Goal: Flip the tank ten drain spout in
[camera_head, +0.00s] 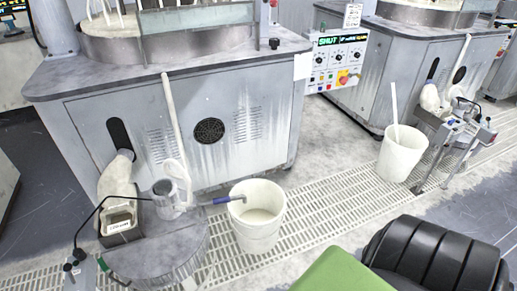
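A pale, crusted drain spout (118,174) comes out of a dark slot in the front of the left grey tank cabinet (215,115). It hangs down to a small dark box (123,228) with a white label. A second pale spout (430,97) shows at a slot in the right tank cabinet (395,85), partly behind a metal stand. I cannot read a tank number on either cabinet. The control panel (338,62) between them has a green display that seems to read "SHUT". Neither of my grippers shows in this view.
A white bucket (257,222) stands on the floor grating. A grey jug (172,196) sits on a round drum (160,250). Another bucket (402,153) and a metal stand (447,150) are at right. Green and black ribbed forms fill the bottom right. Some grating between the buckets is clear.

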